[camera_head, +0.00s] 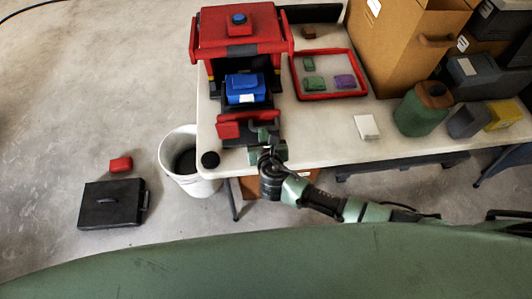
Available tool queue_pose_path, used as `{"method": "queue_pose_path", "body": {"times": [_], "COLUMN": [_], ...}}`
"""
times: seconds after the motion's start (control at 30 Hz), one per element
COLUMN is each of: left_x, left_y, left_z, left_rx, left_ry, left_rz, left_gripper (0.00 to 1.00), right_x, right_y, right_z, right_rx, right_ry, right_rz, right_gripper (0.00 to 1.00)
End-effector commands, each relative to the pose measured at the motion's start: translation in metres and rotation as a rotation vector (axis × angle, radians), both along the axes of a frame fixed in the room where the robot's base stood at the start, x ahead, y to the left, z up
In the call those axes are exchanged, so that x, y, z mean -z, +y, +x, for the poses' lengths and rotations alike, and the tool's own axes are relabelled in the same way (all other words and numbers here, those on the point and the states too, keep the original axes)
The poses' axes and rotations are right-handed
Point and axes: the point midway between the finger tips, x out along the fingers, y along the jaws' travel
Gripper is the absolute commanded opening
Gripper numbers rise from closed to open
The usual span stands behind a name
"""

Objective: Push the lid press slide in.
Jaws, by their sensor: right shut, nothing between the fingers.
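The lid press (240,28) is a red machine on the left end of the table, with a blue button on top. Its dark slide (249,116) sticks out of the front towards me, with a red front plate (229,130). A blue box (244,88) with a white label sits on the slide, partly under the red hood. My right gripper (264,138) is shut and empty at the slide's front right end. I cannot tell whether it touches the slide. My left gripper is not in view.
A red-rimmed tray (323,94) with green and purple pieces lies right of the press. A cardboard box (401,40), a green canister (420,108) and a white card (367,126) are further right. A white bucket (186,185) and a black case (112,212) stand on the floor.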

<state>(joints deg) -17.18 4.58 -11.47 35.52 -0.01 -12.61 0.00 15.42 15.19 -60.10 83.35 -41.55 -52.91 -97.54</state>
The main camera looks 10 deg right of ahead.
Motion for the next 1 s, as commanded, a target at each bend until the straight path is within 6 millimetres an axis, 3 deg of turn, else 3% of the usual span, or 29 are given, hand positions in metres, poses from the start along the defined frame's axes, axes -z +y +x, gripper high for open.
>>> {"method": "queue_pose_path", "body": {"times": [0.03,0.2,0.5,0.7,1.0], "left_x": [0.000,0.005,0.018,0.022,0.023], "left_y": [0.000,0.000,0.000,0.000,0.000], "left_z": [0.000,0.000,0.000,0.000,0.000], "left_rx": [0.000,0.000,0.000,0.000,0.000], "left_ry": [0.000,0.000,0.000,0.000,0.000], "left_rz": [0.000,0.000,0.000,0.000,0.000], "left_gripper": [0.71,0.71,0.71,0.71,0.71], "right_x": [-0.002,0.000,0.002,0.001,-0.002], "right_y": [0.000,0.000,0.000,0.000,-0.001], "right_z": [0.016,0.058,0.114,0.132,0.139], "right_rx": [0.003,0.003,0.002,0.001,0.001], "right_ry": [-0.005,-0.004,-0.001,0.000,-0.004], "right_rz": [-0.001,-0.001,0.000,0.000,0.000], "right_gripper": [0.00,0.00,0.00,0.00,0.00]}}
